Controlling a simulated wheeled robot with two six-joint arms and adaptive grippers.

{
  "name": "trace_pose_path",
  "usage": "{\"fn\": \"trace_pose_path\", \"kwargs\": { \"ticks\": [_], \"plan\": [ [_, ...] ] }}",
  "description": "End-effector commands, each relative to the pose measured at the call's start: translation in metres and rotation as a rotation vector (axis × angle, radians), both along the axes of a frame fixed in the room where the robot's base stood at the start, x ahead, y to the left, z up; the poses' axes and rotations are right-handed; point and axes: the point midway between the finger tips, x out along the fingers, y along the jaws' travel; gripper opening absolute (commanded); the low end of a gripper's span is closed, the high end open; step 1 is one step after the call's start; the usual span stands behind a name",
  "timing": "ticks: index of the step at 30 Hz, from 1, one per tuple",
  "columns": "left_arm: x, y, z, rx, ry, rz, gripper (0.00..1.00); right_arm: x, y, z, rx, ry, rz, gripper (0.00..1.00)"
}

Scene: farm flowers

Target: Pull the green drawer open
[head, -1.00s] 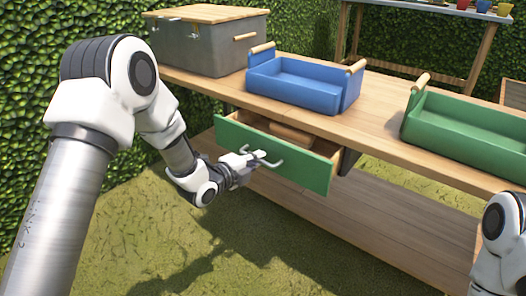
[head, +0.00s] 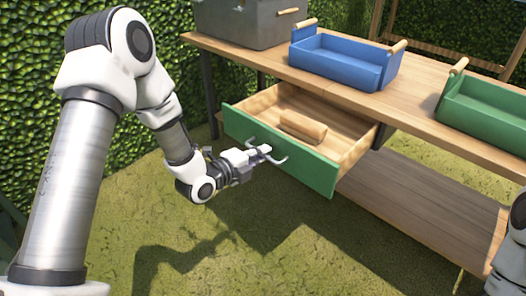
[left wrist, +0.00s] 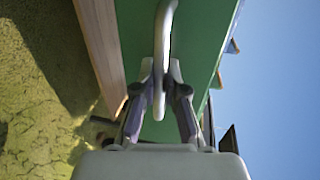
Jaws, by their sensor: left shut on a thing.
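The green drawer (head: 300,168) is pulled well out from under the wooden table, with its wooden inside showing. A wooden block (head: 303,126) lies in it. A pale metal handle (head: 281,160) is on the green front; it also shows in the left wrist view (left wrist: 164,30). My left gripper (head: 262,152) is shut on the handle. In the left wrist view its fingers (left wrist: 161,95) close around the bar from both sides. My right arm (head: 510,250) shows only in part at the lower right edge, and its gripper is outside the view.
On the wooden table (head: 415,90) stand a grey box (head: 245,22), a blue tray (head: 345,65) and a green tray (head: 490,108). A lower shelf (head: 420,190) lies below. Grass in front of the drawer is free. A hedge stands behind on the left.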

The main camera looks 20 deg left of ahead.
Motion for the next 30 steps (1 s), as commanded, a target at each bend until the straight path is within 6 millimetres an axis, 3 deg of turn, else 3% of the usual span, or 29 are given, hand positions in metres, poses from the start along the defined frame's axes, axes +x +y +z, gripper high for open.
{"fn": "trace_pose_path", "kwargs": {
  "ticks": [6,7,9,20,23,30],
  "plan": [
    [0.0,0.0,-0.001,0.0,0.002,-0.001,0.0,0.0,0.0,0.0,0.0,0.0,0.0,0.4],
    [0.0,0.0,-0.001,0.0,0.002,-0.001,0.21,0.0,0.0,0.0,0.0,0.0,0.0,0.4],
    [0.0,0.0,-0.001,0.0,0.002,-0.001,0.37,0.0,0.0,0.0,0.0,0.0,0.0,0.4],
    [-0.004,0.002,0.001,-0.001,0.002,0.001,0.37,0.0,0.0,0.0,0.0,0.0,0.0,0.4],
    [-0.017,0.008,0.004,-0.004,0.002,0.004,0.37,0.0,0.0,0.0,0.0,0.0,0.0,0.4],
    [-0.07,0.028,0.016,-0.009,0.002,0.007,0.37,0.0,0.0,0.0,0.0,0.0,0.0,0.4]
  ]
}}
